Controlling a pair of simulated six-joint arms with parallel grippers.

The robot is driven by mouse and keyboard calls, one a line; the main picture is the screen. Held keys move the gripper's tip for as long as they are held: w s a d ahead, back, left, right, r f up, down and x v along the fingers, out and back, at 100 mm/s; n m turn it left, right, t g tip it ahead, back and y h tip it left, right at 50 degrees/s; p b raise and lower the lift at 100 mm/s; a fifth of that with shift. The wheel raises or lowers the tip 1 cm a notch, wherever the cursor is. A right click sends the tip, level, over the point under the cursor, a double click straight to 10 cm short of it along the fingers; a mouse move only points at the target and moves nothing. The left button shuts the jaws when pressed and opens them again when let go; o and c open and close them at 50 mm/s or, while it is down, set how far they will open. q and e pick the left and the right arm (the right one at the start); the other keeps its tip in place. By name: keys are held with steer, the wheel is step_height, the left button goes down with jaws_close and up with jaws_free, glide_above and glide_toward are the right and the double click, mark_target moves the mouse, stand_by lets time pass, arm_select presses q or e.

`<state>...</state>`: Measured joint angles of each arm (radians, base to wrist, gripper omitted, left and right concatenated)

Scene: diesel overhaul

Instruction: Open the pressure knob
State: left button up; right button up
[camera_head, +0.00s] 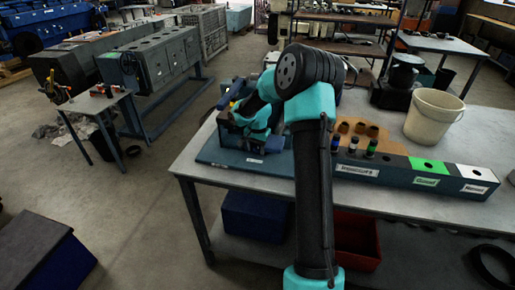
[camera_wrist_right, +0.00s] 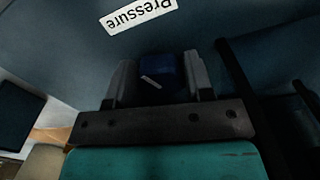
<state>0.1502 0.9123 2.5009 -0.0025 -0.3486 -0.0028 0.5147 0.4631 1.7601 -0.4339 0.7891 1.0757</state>
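The pressure knob (camera_wrist_right: 163,78) is a dark blue knob with a white mark line slanting across it. It sits on a dark blue panel below an upside-down white "Pressure" label (camera_wrist_right: 138,14). In the head view my right arm reaches up the middle and over to a blue test unit (camera_head: 226,103) on the bench; the fingertips and knob are hard to make out there. My left gripper is not in view.
The bench (camera_head: 404,211) also holds a long labelled rack (camera_head: 405,172) with small bottles (camera_head: 353,145), and a cream bucket (camera_head: 433,115). A blue bin (camera_head: 252,216) and a red bin (camera_head: 357,240) stand below. The bench area around the bucket is fairly open.

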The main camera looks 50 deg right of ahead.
mark_target(258, 146)
steer(key=c, duration=0.4)
steer(key=shift+c, duration=0.2)
steer(key=shift+n, duration=2.3)
steer(key=o, duration=0.9)
steer(key=shift+r, duration=0.1)
step_height(258, 146, up, 17)
steer(key=shift+r, duration=0.1)
